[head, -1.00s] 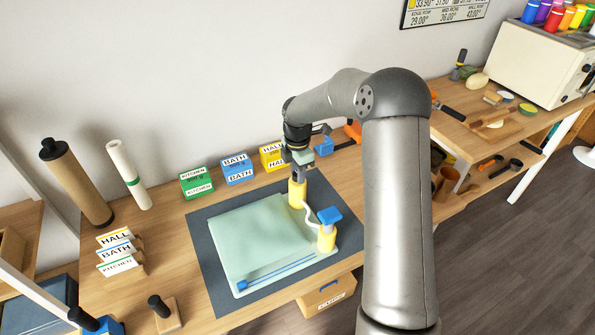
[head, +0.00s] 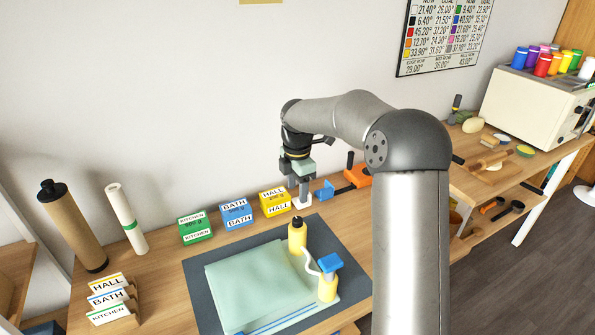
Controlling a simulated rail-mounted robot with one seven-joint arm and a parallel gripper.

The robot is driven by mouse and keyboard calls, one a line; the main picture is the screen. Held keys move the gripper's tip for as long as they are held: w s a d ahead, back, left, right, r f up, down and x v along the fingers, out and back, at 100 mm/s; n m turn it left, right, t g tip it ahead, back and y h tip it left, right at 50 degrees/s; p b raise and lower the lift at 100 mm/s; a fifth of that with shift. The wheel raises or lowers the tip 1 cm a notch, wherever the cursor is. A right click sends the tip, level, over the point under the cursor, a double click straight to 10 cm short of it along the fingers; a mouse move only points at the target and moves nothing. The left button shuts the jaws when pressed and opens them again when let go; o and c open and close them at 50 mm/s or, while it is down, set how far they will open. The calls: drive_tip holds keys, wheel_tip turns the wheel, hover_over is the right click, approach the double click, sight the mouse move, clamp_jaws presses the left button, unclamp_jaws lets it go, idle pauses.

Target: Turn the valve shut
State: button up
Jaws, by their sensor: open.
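A pale green flat bag (head: 250,285) lies on a dark mat (head: 200,298). A yellow cylinder with a black top (head: 297,236) stands at its far edge. A white hose runs from it to a yellow body with a blue top (head: 329,275) at the bag's right side. I cannot tell for sure which of these is the valve. My gripper (head: 303,198) points down, above and behind the black-topped cylinder in the picture, apart from it. It is open, and I see nothing held. A small white piece shows at its fingertips; I cannot tell what it is.
Green, blue (head: 236,213) and yellow boxes stand along the wall. A blue and orange clamp-like tool (head: 357,172) lies right of my gripper. Two upright rolls (head: 73,225) and a label rack (head: 110,300) are at left. A cream machine (head: 535,105) stands far right.

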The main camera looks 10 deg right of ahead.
wheel_tip(320, 180, up, 6)
drive_tip(key=shift+r, duration=0.15)
idle(0.3)
drive_tip(key=s+f+m, duration=0.3)
drive_tip(key=s+m, duration=0.7)
drive_tip(key=s, duration=0.7)
drive_tip(key=s+f+m, duration=0.3)
drive_tip(key=s+m, duration=0.8)
drive_tip(key=s, duration=0.7)
drive_tip(key=shift+s+t, duration=0.3)
